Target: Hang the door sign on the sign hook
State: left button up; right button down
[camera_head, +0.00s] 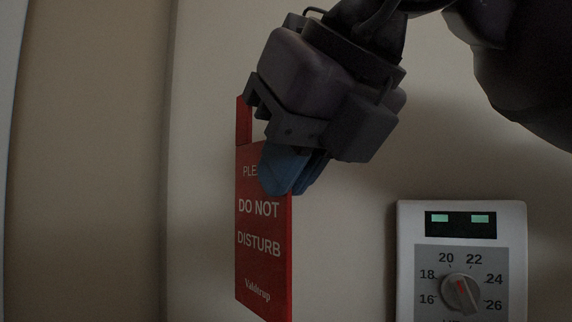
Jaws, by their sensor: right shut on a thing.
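The red door sign (262,243) reads "DO NOT DISTURB" in white letters and is upright in front of the pale wall. My right gripper (289,178) comes down from the upper right. Its blue fingertips are shut on the sign near its upper part and cover some of the top word. The sign's upper strip shows left of the gripper, and the gripper hides the rest of its top. I cannot see the sign hook. My left gripper is not in view.
A white thermostat (407,230) with a dial and a small display is on the wall at the lower right. The wall between the sign and the thermostat is bare. A vertical edge runs down the wall left of the sign.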

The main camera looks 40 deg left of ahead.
jog(key=shift+w+a+f, duration=0.3)
jog(key=shift+w+a, duration=0.05)
jog(key=shift+w, duration=1.15)
jog(key=shift+w+a+f, duration=0.3)
jog(key=shift+w+a, duration=0.1)
jog(key=shift+w, duration=1.15)
jog(key=shift+w+a+f, duration=0.3)
jog(key=shift+w+a, duration=0.05)
jog(key=shift+w, duration=1.15)
jog(key=c, duration=1.2)
grip_release()
jog(key=v, duration=1.1)
